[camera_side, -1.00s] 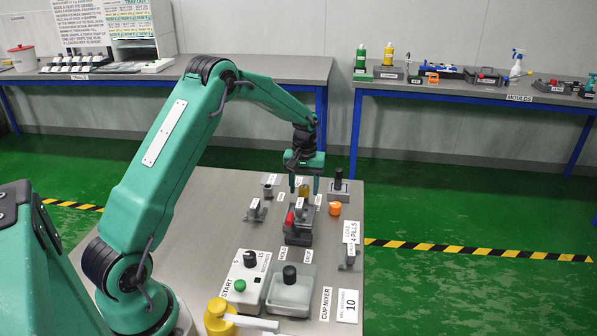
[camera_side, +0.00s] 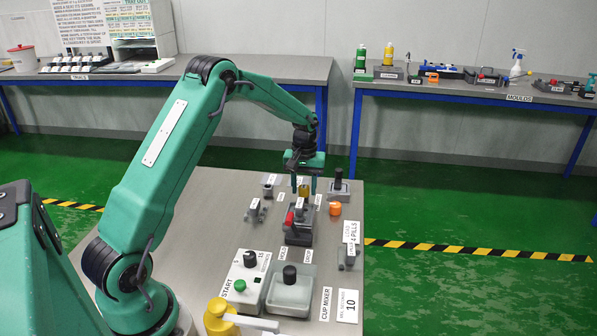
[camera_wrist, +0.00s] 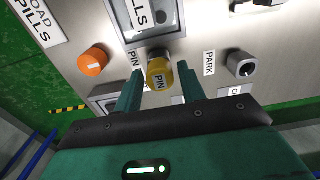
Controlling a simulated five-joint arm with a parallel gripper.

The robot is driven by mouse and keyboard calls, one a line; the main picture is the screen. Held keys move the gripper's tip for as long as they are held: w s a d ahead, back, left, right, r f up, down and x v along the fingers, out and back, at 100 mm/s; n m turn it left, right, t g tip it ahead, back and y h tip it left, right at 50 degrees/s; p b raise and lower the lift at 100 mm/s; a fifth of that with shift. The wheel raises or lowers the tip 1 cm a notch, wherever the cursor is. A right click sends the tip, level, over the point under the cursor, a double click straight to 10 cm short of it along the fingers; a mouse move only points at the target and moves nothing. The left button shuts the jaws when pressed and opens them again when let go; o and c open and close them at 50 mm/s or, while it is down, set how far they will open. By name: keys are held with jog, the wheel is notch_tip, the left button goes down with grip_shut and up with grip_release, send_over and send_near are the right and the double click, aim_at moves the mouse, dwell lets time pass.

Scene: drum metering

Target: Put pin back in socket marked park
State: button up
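The side view shows the pin (camera_side: 304,190) below my gripper (camera_side: 304,184). My gripper (camera_wrist: 160,92) is open, one finger on each side of the pin. In the wrist view, gaps show between pin and fingers. The PARK label (camera_wrist: 209,63) lies right of the pin. Beside it is a round grey socket-like fitting (camera_wrist: 241,64) with a dark centre. The pin's lower end is hidden.
An orange knob (camera_wrist: 93,61) is on the pin's other side. In the side view, a black-topped post (camera_side: 338,184) stands close to my gripper's right. A block with a red part (camera_side: 298,222) is in front. The START box (camera_side: 246,275) and cup mixer (camera_side: 290,290) are nearer the camera.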

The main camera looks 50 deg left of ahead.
aim_at(304, 186)
grip_shut()
jog(key=shift+r, duration=0.35)
jog(key=shift+r, duration=0.7)
jog(key=shift+r, duration=0.35)
jog(key=shift+r, duration=0.7)
jog(key=shift+r, duration=1.1)
jog(key=shift+r, duration=1.8)
